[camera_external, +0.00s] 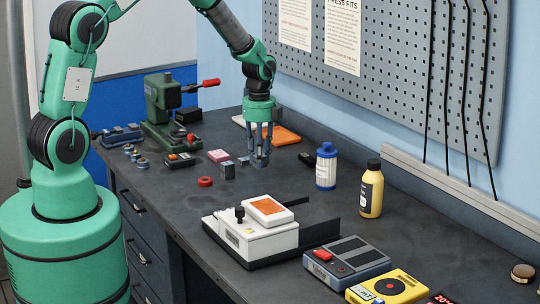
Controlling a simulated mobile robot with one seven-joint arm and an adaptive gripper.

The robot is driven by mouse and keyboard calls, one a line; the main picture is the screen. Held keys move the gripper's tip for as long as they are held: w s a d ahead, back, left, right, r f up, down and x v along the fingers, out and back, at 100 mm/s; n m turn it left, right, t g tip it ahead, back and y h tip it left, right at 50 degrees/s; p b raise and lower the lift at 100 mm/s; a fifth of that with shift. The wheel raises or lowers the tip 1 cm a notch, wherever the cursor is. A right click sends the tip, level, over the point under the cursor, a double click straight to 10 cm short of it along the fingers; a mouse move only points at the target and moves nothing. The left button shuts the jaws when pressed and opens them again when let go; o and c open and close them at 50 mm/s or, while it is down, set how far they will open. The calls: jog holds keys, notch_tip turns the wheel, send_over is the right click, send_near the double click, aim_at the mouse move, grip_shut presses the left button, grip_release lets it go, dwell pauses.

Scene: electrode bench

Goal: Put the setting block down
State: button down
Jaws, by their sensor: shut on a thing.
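My gripper (260,161) points straight down low over the dark bench top, on the far side of the middle. Its fingers are closed on a small grey piece, which I take to be the setting block; the fingers hide most of it. I cannot tell whether it touches the bench. A small grey cube (228,171) stands on the bench just left of the gripper.
A pink block (218,156) and a red ring (205,182) lie left of the gripper. A green press (167,108) stands further left. An orange tray (280,134) lies behind. A blue-capped bottle (326,168) and a white device (250,235) stand right and in front.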

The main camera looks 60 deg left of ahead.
aim_at(264, 165)
jog(key=shift+w, duration=0.35)
jog(key=shift+a, duration=0.1)
jog(key=shift+w, duration=0.25)
jog(key=shift+w+a+f, duration=0.1)
jog(key=shift+w+f, duration=0.05)
jog(key=shift+f, duration=1.6)
jog(key=shift+f+b, duration=0.2)
jog(key=shift+b, duration=0.15)
jog(key=c, duration=1.4)
grip_release()
jog(key=shift+r, duration=0.15)
